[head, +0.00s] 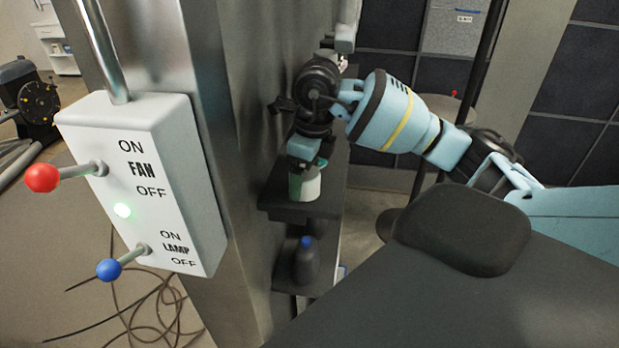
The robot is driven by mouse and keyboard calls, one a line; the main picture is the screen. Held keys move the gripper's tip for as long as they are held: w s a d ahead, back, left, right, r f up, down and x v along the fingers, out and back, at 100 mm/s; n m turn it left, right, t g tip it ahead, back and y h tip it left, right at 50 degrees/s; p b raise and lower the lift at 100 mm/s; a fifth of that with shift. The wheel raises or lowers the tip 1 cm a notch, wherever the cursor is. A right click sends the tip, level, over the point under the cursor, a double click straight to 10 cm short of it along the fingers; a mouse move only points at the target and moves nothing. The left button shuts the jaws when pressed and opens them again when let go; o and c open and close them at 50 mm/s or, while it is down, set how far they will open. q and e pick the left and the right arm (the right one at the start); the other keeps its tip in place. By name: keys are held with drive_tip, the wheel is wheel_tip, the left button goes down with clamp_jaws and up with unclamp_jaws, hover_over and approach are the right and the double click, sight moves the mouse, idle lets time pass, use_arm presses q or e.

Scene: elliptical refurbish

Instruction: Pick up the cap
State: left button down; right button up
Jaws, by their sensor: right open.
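My right gripper (305,164) reaches in from the right and points down at the upper shelf. It is open, with its fingers at the top of a white container (305,187) with green at its upper edge. The fingers hide part of that top, so I cannot tell whether the green is a cap or whether they touch it. A dark bottle (305,264) with a blue cap (307,241) stands on the lower shelf, below the gripper. My left gripper is not in view.
The dark upper shelf (291,212) is fixed beside a metal column (221,160). A white switch box (150,185) with red and blue levers juts out at left. Cables (150,325) lie on the floor. A round stool or table stands behind my right arm.

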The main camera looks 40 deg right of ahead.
drive_tip(key=shift+a+r, duration=0.1)
drive_tip(key=shift+a, duration=0.15)
drive_tip(key=shift+c, duration=1.3)
drive_tip(key=c, duration=0.7)
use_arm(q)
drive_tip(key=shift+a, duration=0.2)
use_arm(e)
drive_tip(key=shift+r, duration=0.15)
drive_tip(key=shift+r, duration=0.5)
wheel_tip(320, 180, up, 2)
drive_tip(key=shift+b, duration=0.3)
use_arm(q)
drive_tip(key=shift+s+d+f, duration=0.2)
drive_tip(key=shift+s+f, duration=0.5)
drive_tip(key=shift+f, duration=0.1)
use_arm(e)
drive_tip(key=shift+s+a+r, duration=0.2)
drive_tip(key=shift+s+r, duration=0.1)
drive_tip(key=shift+s, duration=2.35)
drive_tip(key=shift+s+a+r, duration=0.25)
drive_tip(key=shift+s, duration=2.45)
drive_tip(key=shift+s+a+r, duration=0.2)
drive_tip(key=shift+s+r, duration=0.1)
drive_tip(key=shift+s, duration=2.35)
